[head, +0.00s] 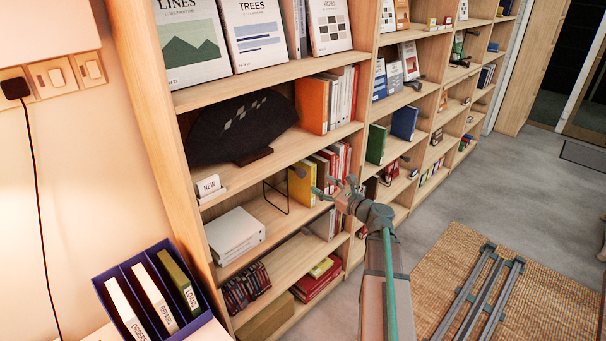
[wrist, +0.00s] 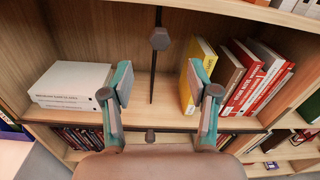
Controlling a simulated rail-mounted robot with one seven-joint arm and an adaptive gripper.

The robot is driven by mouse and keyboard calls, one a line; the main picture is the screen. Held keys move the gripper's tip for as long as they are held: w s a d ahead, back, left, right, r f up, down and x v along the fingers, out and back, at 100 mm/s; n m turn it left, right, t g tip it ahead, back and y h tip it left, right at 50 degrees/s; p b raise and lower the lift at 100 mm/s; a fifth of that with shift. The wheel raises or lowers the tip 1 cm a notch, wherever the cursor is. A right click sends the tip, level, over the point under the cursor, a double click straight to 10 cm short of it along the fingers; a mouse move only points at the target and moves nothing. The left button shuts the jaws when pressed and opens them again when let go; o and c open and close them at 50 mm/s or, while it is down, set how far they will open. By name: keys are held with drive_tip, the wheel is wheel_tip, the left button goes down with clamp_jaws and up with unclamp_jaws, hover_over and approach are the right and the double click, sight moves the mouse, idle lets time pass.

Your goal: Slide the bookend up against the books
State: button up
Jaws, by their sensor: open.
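The bookend, a thin dark wire frame (head: 265,195), stands upright on the middle shelf, left of a row of books (head: 324,166). In the wrist view the bookend (wrist: 153,78) shows nearly edge-on as a dark vertical line. A bare gap lies between it and the yellow book (wrist: 197,72), the nearest of the row; the row's books lean. My gripper (wrist: 159,98) is open, one finger on each side of the bookend in the picture; no contact is visible. In the head view my gripper (head: 326,188) is in front of the shelf, by the books.
A stack of white books (wrist: 70,84) lies flat at the shelf's left; it shows in the head view too (head: 234,234). The shelf above holds a dark oval object (head: 240,125). A blue file box (head: 103,283) is at lower left. Bare shelf surrounds the bookend.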

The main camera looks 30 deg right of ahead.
sight(304, 174)
drive_tip(key=p+x, duration=0.3)
drive_tip(key=x, duration=0.7)
drive_tip(key=shift+w+f, duration=0.1)
drive_tip(key=shift+c, duration=0.2)
clamp_jaws()
